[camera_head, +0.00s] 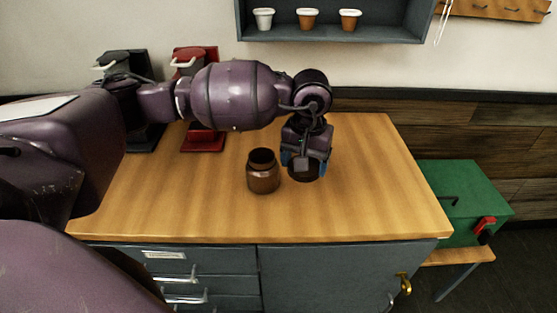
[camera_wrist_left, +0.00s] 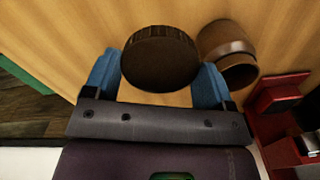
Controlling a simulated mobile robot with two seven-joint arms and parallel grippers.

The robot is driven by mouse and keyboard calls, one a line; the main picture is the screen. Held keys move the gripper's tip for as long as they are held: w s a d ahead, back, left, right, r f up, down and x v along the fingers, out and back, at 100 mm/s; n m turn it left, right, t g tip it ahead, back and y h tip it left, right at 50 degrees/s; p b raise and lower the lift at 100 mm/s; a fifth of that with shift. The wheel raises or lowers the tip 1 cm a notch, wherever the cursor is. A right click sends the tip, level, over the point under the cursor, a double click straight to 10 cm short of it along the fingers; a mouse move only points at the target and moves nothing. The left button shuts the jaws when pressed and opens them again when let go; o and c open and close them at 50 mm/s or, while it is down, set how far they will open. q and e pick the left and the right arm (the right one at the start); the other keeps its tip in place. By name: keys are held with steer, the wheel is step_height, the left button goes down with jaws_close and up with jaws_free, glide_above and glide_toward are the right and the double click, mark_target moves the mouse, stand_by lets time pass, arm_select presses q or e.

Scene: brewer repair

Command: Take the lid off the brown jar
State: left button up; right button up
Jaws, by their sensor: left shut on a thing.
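The brown jar (camera_head: 263,174) stands upright and open on the wooden counter, its dark mouth showing. It also shows in the left wrist view (camera_wrist_left: 232,50), at the upper right. The dark brown round lid (camera_wrist_left: 160,60) is apart from the jar. In the head view the lid (camera_head: 304,174) is just right of the jar, at or a little above the counter; I cannot tell if it touches. My left gripper (camera_head: 305,162) points down with its blue fingers shut on the lid's sides, as the left wrist view (camera_wrist_left: 160,72) shows. My right gripper is out of view.
The wooden counter (camera_head: 370,190) is clear to the right and in front. A black brewer (camera_head: 125,68) and a red brewer (camera_head: 202,138) stand at the back left. A green box (camera_head: 460,185) sits beyond the right edge. A wall shelf (camera_head: 335,30) holds cups.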

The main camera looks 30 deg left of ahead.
arm_select(q)
steer(key=w+a+r+m+b, duration=0.1)
steer(key=w+a+r+m, duration=0.35)
steer(key=m, duration=1.35)
steer(key=w+a+r+m+b, duration=0.2)
steer(key=w+a+r+m, duration=0.3)
steer(key=m, duration=1.2)
steer(key=f, duration=1.3)
steer(key=w+f+b, duration=0.1)
steer(key=f, duration=0.6)
steer(key=shift+w+a+f, duration=0.1)
steer(key=shift+a+f, duration=0.05)
steer(key=shift+f, duration=0.35)
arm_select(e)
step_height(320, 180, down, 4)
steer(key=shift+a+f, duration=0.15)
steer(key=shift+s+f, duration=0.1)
